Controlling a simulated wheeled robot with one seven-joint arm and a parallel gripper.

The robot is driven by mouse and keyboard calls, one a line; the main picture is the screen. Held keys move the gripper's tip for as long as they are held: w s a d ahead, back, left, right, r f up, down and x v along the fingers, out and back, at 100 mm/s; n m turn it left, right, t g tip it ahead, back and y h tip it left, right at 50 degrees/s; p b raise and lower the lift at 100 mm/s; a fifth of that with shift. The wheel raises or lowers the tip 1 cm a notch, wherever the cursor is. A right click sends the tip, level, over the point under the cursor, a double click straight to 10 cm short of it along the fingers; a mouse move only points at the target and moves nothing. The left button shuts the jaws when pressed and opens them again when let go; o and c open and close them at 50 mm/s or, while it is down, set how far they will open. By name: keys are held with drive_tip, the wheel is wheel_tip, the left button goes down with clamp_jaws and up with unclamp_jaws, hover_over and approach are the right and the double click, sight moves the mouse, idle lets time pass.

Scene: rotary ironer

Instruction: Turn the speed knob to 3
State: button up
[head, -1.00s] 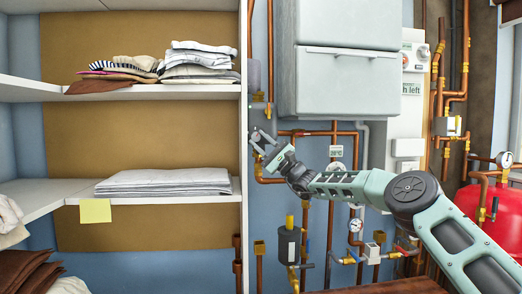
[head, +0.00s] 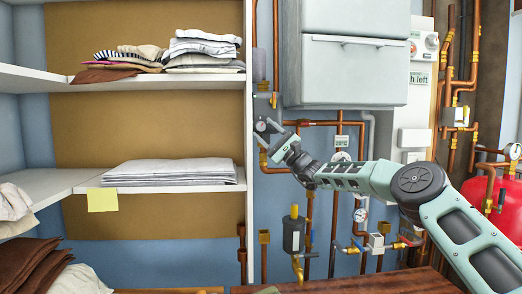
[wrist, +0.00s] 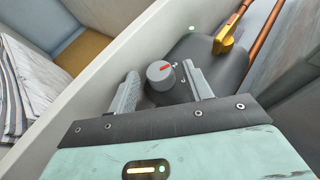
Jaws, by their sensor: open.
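A round grey knob (wrist: 160,74) with a red pointer line sits on a dark grey rounded housing (wrist: 212,62) in the wrist view. The red line points toward the right of that picture. Small pale marks lie beside the knob, too small to read. My gripper (wrist: 160,70) is open, with one finger on each side of the knob. I cannot tell whether either finger touches it. In the head view my gripper (head: 267,126) is beside the shelf's right upright, and the knob cannot be made out there.
A white shelf upright (head: 250,205) stands close left of my gripper, with folded linen (head: 170,172) on the shelves. A grey cabinet (head: 345,72) hangs at upper right.

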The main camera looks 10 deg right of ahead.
drive_tip(key=shift+a+r+n+g+p, duration=0.1)
drive_tip(key=shift+r+n+g+p, duration=0.55)
drive_tip(key=shift+p, duration=1.6)
drive_tip(key=n+g+h+p, duration=0.1)
drive_tip(key=n+g+p, duration=0.1)
drive_tip(key=p, duration=0.6)
drive_tip(key=shift+r+h, duration=0.1)
drive_tip(key=shift+h, duration=0.2)
drive_tip(key=g+p, duration=0.1)
drive_tip(key=p, duration=0.1)
drive_tip(key=shift+n+p, duration=0.25)
drive_tip(key=shift+p, duration=0.1)
drive_tip(key=g+h+p, duration=0.1)
drive_tip(key=p, duration=0.3)
drive_tip(key=shift+d+n, duration=0.2)
drive_tip(key=shift+n, duration=0.2)
